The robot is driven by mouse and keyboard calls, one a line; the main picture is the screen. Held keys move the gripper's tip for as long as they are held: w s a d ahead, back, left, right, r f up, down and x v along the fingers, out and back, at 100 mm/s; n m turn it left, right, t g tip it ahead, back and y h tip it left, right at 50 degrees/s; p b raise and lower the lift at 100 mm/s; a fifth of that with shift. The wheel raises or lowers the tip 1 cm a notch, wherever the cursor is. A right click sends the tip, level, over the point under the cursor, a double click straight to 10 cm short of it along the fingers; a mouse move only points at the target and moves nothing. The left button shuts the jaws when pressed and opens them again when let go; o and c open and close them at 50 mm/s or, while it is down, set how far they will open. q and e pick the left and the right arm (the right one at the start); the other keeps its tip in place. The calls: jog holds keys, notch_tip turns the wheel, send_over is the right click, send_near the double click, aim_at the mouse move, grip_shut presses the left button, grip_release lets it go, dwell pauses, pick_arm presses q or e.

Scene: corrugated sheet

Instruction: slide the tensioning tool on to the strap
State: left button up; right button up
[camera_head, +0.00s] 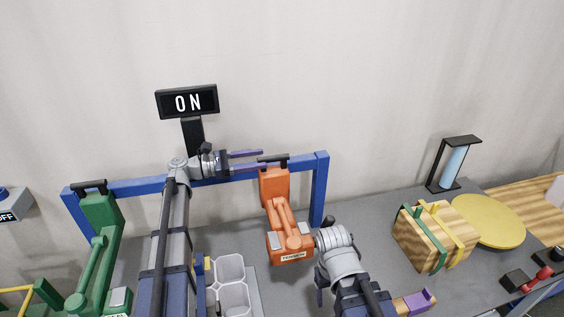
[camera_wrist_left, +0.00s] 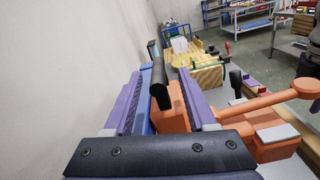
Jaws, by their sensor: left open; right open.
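The orange tool (camera_head: 282,213) with a black top handle (camera_head: 272,158) hangs upright at the blue rack, its label too small to read surely. My left gripper (camera_head: 248,160) is open at the handle's left. In the left wrist view, its purple fingers lie either side of the black handle (camera_wrist_left: 160,86); contact cannot be told. A wooden box (camera_head: 432,245) at the right carries a green strap (camera_head: 411,229) and a yellow strap (camera_head: 452,230). My right arm's wrist shows beside the orange tool's base, but its fingertips are not visible.
A green tool (camera_head: 99,240) hangs at the left of the blue rack (camera_head: 319,190). A white tray (camera_head: 231,272) lies between the tools. A yellow disc (camera_head: 490,221) and a black stand (camera_head: 451,164) are near the box. A purple-ended piece (camera_head: 420,299) lies at the front.

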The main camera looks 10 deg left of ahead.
aim_at(281, 158)
pick_arm(q)
jog(key=shift+w+d+f, duration=0.4)
jog(key=shift+w+f, duration=0.05)
jog(key=shift+f, duration=0.1)
jog(key=shift+x, duration=3.5)
jog(key=shift+c, duration=0.3)
grip_shut()
